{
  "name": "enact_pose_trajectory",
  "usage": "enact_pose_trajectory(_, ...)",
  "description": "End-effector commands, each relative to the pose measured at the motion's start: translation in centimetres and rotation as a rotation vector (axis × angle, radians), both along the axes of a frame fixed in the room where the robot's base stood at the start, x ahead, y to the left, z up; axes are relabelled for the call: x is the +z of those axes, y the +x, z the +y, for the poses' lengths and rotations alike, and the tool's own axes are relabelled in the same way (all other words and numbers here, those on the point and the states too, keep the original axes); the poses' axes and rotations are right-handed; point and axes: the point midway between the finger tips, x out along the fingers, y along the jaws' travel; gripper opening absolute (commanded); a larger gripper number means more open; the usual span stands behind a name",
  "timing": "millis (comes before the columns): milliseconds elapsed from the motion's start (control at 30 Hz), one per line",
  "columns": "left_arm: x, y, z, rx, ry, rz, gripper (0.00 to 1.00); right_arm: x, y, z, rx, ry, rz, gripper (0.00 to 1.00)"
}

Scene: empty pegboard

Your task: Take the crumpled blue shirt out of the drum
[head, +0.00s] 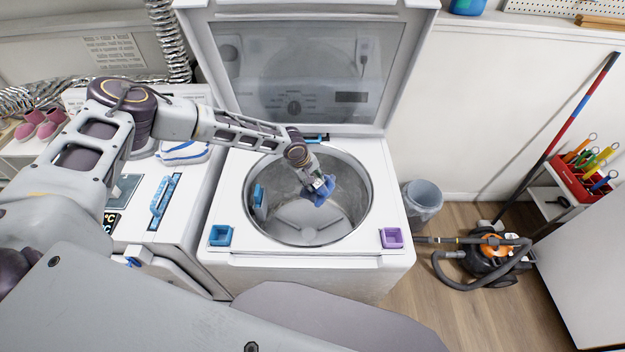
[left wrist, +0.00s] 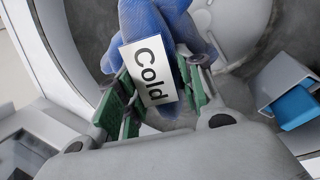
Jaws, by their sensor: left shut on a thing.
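The crumpled blue shirt (head: 320,194) is in the open drum (head: 352,212) of the top-loading washer, in the middle of the head view. My left gripper (head: 316,184) reaches down into the drum opening and is shut on the shirt. In the left wrist view, blue cloth (left wrist: 150,18) shows between and beyond the green-padded fingers of the gripper (left wrist: 158,84). A white tag reading "Cold" (left wrist: 150,70) lies between the fingers. The shirt's lower part is hidden in the wrist view. My right gripper is not in view.
The washer lid (head: 300,65) stands open behind the drum. A blue box (head: 221,235) and a purple box (head: 391,238) sit on the front corners. A blue-fronted holder (head: 259,197) is at the drum's left wall. A grey bin (head: 422,202) and vacuum cleaner (head: 492,254) stand right.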

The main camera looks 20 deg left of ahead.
Motion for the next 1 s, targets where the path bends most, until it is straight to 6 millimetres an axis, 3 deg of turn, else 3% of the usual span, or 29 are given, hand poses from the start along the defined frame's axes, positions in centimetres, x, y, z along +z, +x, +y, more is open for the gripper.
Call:
enact_pose_trajectory(433, 0.4, 0.1, 0.0, 0.001, -0.001, -0.001, 0.08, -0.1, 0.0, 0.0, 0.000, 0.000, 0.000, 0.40)
enact_pose_trajectory(1000, 3.7, 0.0, 0.0, 0.001, -0.001, -0.001, 0.08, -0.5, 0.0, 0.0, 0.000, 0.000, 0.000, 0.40)
